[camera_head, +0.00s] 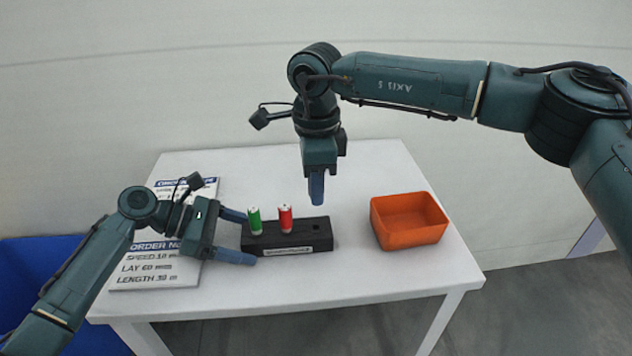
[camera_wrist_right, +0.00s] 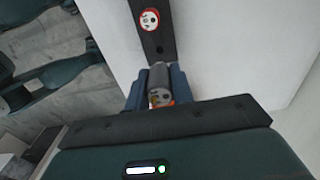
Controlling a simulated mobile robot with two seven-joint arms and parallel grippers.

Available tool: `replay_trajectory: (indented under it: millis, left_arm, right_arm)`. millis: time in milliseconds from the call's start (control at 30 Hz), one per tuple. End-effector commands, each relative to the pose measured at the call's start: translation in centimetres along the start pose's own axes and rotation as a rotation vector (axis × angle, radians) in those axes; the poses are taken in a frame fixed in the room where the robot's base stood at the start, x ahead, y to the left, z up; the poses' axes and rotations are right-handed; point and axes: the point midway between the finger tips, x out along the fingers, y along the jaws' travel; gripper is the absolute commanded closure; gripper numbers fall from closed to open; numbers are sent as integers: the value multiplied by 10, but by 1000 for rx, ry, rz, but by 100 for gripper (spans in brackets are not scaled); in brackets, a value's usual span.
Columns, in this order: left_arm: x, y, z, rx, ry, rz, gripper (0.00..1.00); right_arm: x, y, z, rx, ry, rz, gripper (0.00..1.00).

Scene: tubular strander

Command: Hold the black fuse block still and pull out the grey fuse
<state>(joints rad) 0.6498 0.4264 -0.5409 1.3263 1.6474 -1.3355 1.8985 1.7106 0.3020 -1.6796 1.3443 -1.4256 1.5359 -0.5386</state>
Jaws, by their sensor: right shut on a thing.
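The black fuse block (camera_head: 290,246) lies on the white table, with a label on its front. A green fuse (camera_head: 254,220) and a red fuse (camera_head: 285,218) stand in it; an empty hole shows near its right end. My left gripper (camera_head: 249,239) is open, its blue fingers on either side of the block's left end; contact cannot be told. My right gripper (camera_head: 316,203) is above and behind the block's right end. In the right wrist view it is shut on the grey fuse (camera_wrist_right: 160,80), clear of the block (camera_wrist_right: 152,40). The head view hides this fuse.
An orange open box (camera_head: 408,222) stands on the table (camera_head: 370,273) to the right of the block and looks empty. An order sign (camera_head: 155,270) lies at the left. A blue bin (camera_head: 30,270) is beyond the table's left side.

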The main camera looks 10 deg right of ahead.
Motion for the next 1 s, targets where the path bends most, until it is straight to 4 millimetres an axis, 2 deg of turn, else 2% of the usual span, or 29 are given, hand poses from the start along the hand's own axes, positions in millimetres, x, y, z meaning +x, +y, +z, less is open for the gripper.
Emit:
replay_trajectory:
  millis: [567, 1000]
  left_arm:
    - [0, 0, 0, 0, 0, 0, 20]
    - [-9, 0, 17, 0, 0, 0, 20]
  right_arm:
    - [0, 0, 0, 0, 0, 0, 100]
    - [-24, 0, 0, 0, 0, 0, 100]
